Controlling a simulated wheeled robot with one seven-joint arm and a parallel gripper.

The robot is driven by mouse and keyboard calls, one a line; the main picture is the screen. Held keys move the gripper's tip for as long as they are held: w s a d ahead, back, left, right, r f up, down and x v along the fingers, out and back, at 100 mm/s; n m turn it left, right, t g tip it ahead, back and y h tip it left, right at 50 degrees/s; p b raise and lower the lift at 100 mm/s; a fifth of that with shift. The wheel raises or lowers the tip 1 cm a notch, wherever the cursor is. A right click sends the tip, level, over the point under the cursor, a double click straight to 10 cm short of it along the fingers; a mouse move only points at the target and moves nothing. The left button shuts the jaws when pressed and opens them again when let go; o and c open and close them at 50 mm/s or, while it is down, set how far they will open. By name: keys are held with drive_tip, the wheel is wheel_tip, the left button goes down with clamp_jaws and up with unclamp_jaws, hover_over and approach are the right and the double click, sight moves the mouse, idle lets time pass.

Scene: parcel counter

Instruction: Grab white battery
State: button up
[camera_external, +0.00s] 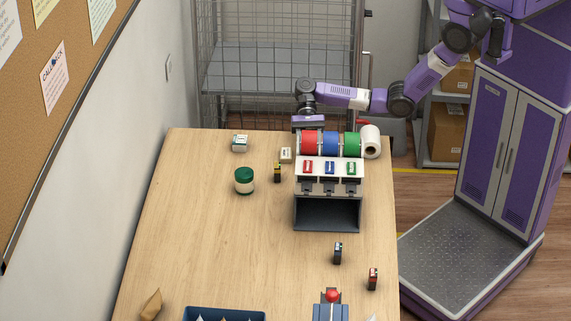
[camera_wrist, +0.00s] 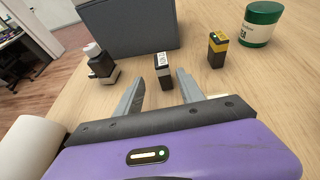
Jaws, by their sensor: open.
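The white battery (camera_wrist: 163,70) is a small upright block with a white labelled top and a dark lower part. It stands on the wooden table in the wrist view. My gripper (camera_wrist: 159,82) is open, with the battery in line with the gap between its fingertips. I cannot tell whether the battery is just beyond the tips or between them. In the external view my gripper (camera_external: 309,121) is at the back edge of the table, behind the tape rolls. I cannot make out the white battery for sure there.
A yellow-and-black battery (camera_wrist: 217,49) and a green-lidded jar (camera_wrist: 261,24) stand to the right. A dark grey box (camera_wrist: 128,27) stands behind, with a dark item with a white top (camera_wrist: 101,63) to the left. The tape dispenser (camera_external: 328,181) stands in front of my gripper.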

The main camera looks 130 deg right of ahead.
drive_tip(key=shift+w+p+x, duration=0.15)
drive_tip(key=shift+p+x, duration=0.1)
drive_tip(key=shift+x, duration=1.15)
drive_tip(key=shift+w+p+x, duration=0.15)
drive_tip(key=shift+p+x, duration=0.1)
drive_tip(key=shift+x, duration=1.1)
drive_tip(key=shift+d+r, duration=0.1)
drive_tip(key=shift+d, duration=0.05)
clamp_jaws()
